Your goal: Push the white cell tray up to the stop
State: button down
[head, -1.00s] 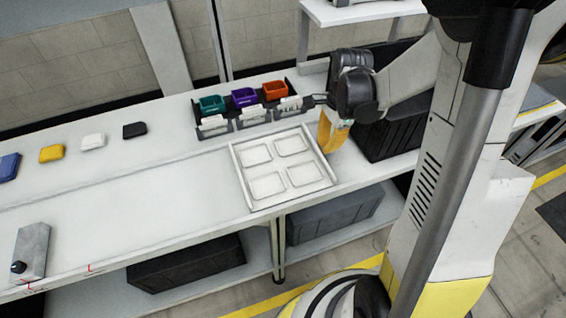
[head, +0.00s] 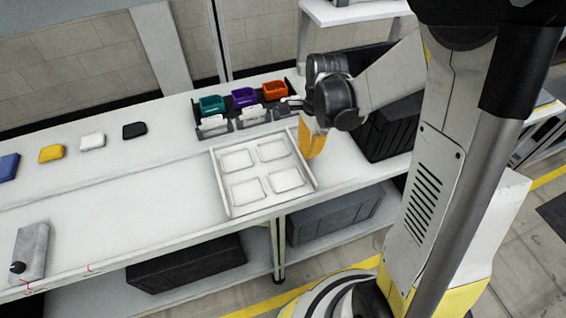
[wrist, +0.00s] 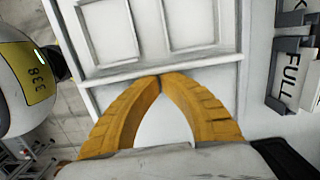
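The white cell tray (head: 216,176), with a two-by-two set of square cells, lies flat on the white bench. My gripper (head: 309,155) is at the tray's right side in the head view, its yellow fingers pointing down. In the wrist view my gripper (wrist: 161,77) has its fingertips together with nothing between them, against or very close to the rim of the tray (wrist: 160,68). I cannot make out the stop for certain in either view.
Teal (head: 212,103), purple (head: 244,97) and orange (head: 274,90) bins stand in a black rack behind the tray. Small coloured blocks, including a yellow one (head: 51,153), lie at the back left.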

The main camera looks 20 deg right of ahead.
aim_at(168, 200)
jog(key=shift+s+a+b, duration=0.2)
jog(key=shift+s+a, duration=0.05)
jog(key=shift+a, duration=7.1)
jog(key=shift+s+a+b, duration=0.25)
jog(key=shift+a, duration=7.1)
jog(key=shift+s+a+b, duration=0.2)
jog(key=shift+s+a, duration=0.05)
jog(key=shift+a, duration=7.1)
jog(key=shift+w+d, duration=0.1)
jog(key=shift+d, duration=3)
